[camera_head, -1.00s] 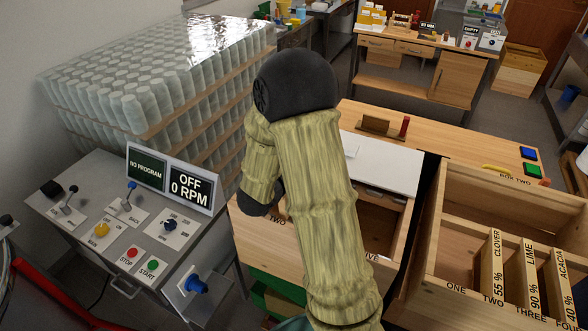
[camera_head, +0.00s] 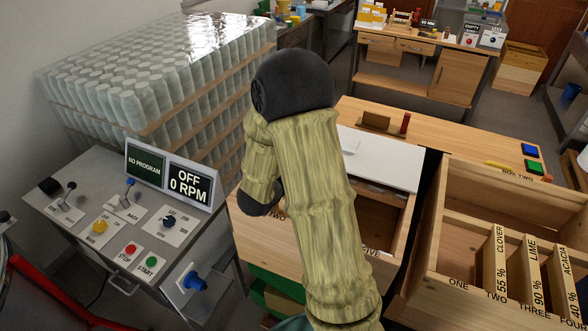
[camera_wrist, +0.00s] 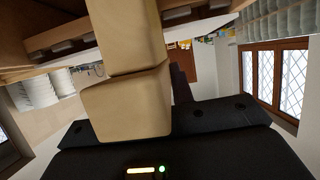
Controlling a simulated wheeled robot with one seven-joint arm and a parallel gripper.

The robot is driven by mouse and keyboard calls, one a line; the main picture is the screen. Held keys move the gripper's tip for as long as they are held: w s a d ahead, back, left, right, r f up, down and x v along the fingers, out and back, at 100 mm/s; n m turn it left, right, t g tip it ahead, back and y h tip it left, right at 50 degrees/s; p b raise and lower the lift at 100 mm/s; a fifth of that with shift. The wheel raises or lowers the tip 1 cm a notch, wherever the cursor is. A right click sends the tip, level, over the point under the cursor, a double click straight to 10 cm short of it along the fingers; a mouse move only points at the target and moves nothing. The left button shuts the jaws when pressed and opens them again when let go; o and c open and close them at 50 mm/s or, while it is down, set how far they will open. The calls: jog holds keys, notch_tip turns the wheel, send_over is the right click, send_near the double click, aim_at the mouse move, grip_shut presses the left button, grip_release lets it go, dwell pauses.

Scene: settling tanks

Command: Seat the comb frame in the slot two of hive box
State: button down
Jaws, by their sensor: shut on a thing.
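My gripper (camera_wrist: 125,100) shows in the wrist view as a pale tan finger on a black body. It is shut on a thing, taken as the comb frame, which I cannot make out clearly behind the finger. In the head view my own arm hides the gripper and what it holds. A wooden box with slot labels "TWO" and "FIVE" (camera_head: 405,238) lies partly behind the arm. A second open wooden box (camera_head: 432,245), marked "BOX TWO" nearby, holds upright frames labelled clover (camera_head: 501,270), lime (camera_head: 532,275) and acacia (camera_head: 566,270). I cannot tell which box is the hive box.
A control panel (camera_head: 95,215) with an "OFF 0 RPM" display (camera_head: 188,182) stands at left. Stacked jars (camera_head: 150,85) rise behind it. A white cover (camera_head: 385,165) lies over the back of the left box. A workbench (camera_head: 425,60) stands at the far back.

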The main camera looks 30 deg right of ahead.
jog(key=shift+f+b, duration=3.4)
jog(key=shift+f, duration=0.75)
dwell(0.3)
jog(key=c, duration=1.1)
grip_release()
jog(key=shift+a, duration=0.1)
jog(key=b+v, duration=0.1)
jog(key=v, duration=1.6)
jog(key=shift+s+r, duration=0.1)
jog(key=shift+r, duration=0.1)
